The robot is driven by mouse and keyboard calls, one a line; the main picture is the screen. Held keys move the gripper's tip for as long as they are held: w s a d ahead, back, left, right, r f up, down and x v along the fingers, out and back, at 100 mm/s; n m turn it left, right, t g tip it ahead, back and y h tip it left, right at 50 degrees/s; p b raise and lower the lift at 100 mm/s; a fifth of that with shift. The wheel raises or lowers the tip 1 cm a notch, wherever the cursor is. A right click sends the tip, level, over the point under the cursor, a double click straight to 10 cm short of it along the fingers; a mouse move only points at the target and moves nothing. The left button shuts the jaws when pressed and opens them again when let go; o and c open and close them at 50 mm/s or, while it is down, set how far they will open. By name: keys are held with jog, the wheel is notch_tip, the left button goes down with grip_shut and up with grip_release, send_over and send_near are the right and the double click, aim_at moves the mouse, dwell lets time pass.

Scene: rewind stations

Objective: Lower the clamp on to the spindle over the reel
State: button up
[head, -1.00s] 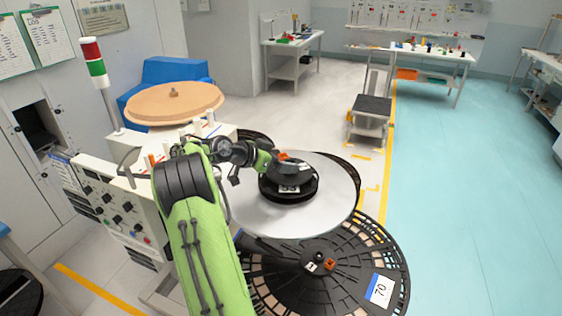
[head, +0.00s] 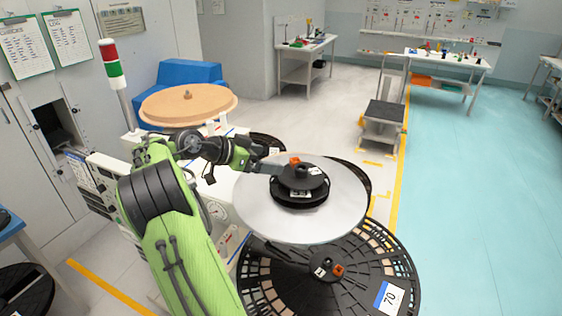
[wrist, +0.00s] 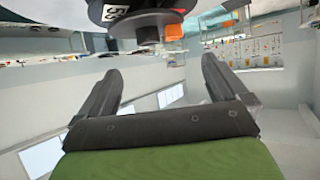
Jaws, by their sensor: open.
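The clamp (head: 304,177) is a black round piece with an orange part on top. It sits over a black hub at the middle of a large silver disc (head: 252,212), which seems to be the reel. The spindle is hidden under the clamp. In the wrist view the clamp (wrist: 125,12) is at the top edge, with a white number label, a grey knob and an orange block. My gripper (head: 272,168) is left of the clamp. In the wrist view my gripper (wrist: 160,66) has its fingers wide apart with nothing between them. The clamp appears beyond the fingertips.
A black slotted reel (head: 262,285) marked 70, with its own orange-tipped black hub (head: 325,267), lies in front. A tan round board (head: 190,103) and a signal light (head: 111,65) stand left. The turquoise floor at right is clear.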

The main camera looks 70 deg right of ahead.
jog(key=w+a+r+n+t+y, duration=0.1)
jog(key=w+a+n+t, duration=0.3)
jog(key=a, duration=0.5)
jog(key=w+a+r+n+t+y, duration=0.1)
jog(key=a+n+t+y, duration=0.15)
jog(key=a+n, duration=0.45)
jog(key=w+a+r+n+t, duration=0.1)
jog(key=w+a+n+t, duration=0.3)
jog(key=a, duration=0.6)
jog(key=s+a+f+n+t+y, duration=0.1)
jog(key=s+a+n+y, duration=0.1)
jog(key=a, duration=0.4)
jog(key=s+a+f+n+y, duration=0.2)
jog(key=s+a+n, duration=0.3)
jog(key=a, duration=0.2)
jog(key=s+a+f+n+t+y, duration=0.1)
jog(key=s+a+f+n+y, duration=0.1)
jog(key=a, duration=0.4)
jog(key=shift+s+a+n+t, duration=0.25)
jog(key=shift+s+n+t, duration=0.1)
jog(key=shift+s+n, duration=0.55)
jog(key=shift+s, duration=0.1)
